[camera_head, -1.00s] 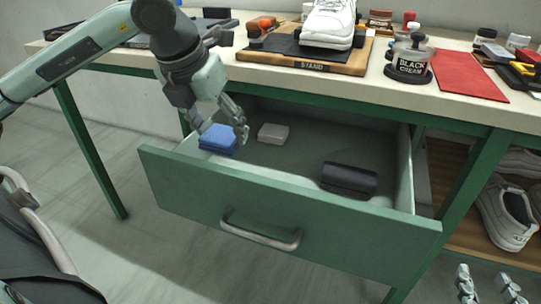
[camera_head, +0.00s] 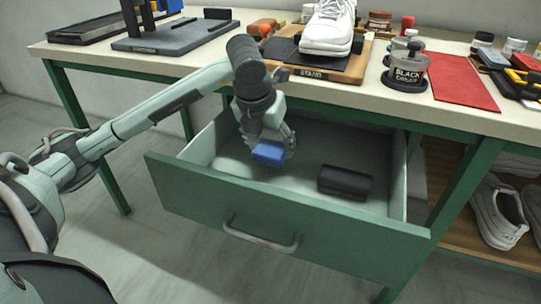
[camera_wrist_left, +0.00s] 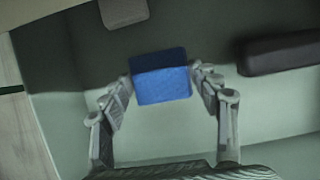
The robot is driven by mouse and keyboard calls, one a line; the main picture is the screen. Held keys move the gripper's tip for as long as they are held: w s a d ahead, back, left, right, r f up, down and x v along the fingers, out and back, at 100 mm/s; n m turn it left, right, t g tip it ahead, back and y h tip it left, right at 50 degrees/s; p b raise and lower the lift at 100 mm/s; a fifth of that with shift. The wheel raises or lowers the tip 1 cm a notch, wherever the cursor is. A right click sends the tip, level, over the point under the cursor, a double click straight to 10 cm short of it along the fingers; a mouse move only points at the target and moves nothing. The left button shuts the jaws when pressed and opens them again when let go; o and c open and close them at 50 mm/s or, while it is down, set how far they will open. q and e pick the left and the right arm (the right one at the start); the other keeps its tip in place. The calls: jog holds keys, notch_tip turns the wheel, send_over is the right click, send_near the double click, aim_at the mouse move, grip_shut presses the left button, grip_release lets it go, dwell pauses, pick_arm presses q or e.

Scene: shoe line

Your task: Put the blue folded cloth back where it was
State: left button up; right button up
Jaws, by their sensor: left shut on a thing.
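The blue folded cloth (camera_head: 268,153) is a small blue block-like bundle over the middle of the open green drawer (camera_head: 300,228). My left gripper (camera_head: 271,146) points down into the drawer from above and is shut on the cloth. In the left wrist view the cloth (camera_wrist_left: 160,80) sits between the two fingertips (camera_wrist_left: 160,72), one at each side. It looks held above the drawer floor, though the exact height is hard to tell. My right gripper is out of view.
A black roll (camera_head: 345,182) lies to the right in the drawer. A pale grey block (camera_wrist_left: 123,12) shows in the wrist view. The drawer's left floor looks clear.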

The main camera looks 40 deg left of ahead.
aim_at(269, 152)
pick_arm(q)
notch_tip(269, 152, down, 4)
jog(key=shift+f, duration=0.15)
jog(key=shift+w, duration=0.1)
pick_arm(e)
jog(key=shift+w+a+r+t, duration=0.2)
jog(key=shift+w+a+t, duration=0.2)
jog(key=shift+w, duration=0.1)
pick_arm(q)
jog(key=shift+b, duration=0.3)
jog(key=o, duration=1)
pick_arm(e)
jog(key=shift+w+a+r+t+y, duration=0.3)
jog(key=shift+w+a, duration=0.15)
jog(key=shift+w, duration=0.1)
